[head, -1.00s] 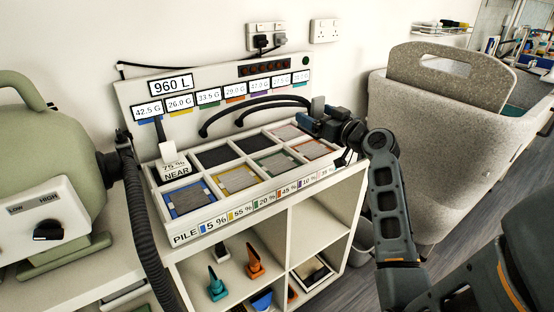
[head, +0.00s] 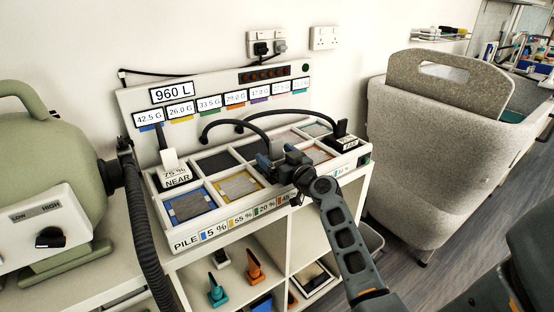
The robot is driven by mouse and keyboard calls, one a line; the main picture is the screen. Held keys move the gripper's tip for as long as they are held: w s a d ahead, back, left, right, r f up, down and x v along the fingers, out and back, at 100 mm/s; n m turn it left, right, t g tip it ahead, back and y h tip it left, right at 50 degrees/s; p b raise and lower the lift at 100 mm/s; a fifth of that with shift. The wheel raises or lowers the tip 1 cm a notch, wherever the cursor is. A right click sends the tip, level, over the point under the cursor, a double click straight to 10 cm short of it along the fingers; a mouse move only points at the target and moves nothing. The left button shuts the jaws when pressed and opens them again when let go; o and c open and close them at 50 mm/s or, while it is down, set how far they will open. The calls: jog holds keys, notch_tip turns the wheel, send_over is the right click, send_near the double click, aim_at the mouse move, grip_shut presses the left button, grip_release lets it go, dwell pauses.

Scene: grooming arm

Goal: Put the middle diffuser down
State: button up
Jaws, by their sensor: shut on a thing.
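My gripper (head: 276,164) is shut over the front right half of the divided tray (head: 205,222), on the middle diffuser. The diffuser is almost wholly hidden by the jaws; a black hose (head: 236,120) arches over to it from the back panel. I cannot tell whether it touches the tray. A white block marked "75 % NEAR" (head: 174,177) stands at the tray's left end. Another block (head: 343,142), white with a black top, stands at the right end with its own hose. Blue (head: 188,205) and yellow (head: 239,186) framed patches lie uncovered in the front row.
The panel behind carries a "960 L" sign (head: 171,95) and a row of labels. A green dryer (head: 45,170) with a ribbed hose (head: 141,215) stands at the left. Teal (head: 217,290) and orange (head: 254,267) nozzles sit on the shelf below. A grey padded tub (head: 425,150) stands right.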

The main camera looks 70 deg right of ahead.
jog(key=shift+f, duration=0.3)
jog(key=o, duration=0.9)
jog(key=shift+p, duration=0.3)
